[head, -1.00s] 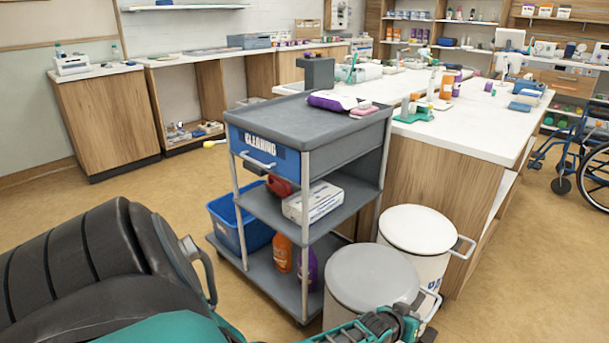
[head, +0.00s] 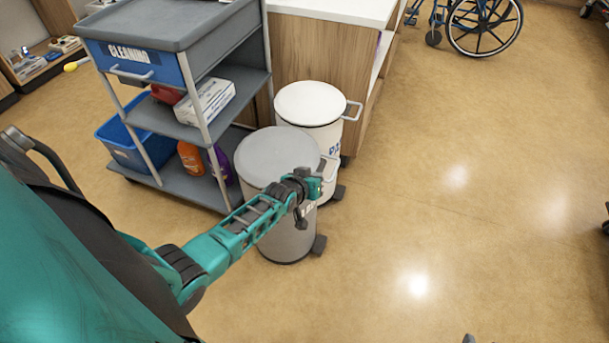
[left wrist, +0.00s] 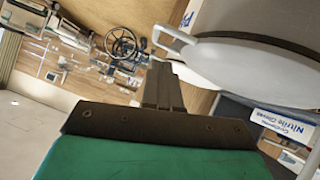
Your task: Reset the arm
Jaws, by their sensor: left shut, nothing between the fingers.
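My left arm comes in from the left in the head view and reaches out in front of the grey bin. My left gripper (head: 311,187) is at its end, shut and empty, in front of the bins in the picture. In the left wrist view its closed fingers (left wrist: 162,88) show as a dark narrow shape with nothing between them. I cannot tell whether the gripper touches a bin.
The grey-lidded bin (head: 274,158) and white bin (head: 310,103) stand beside the cleaning cart (head: 165,22). A glove box (left wrist: 278,123) shows in the wrist view. A wheelchair (head: 485,20) stands far back.

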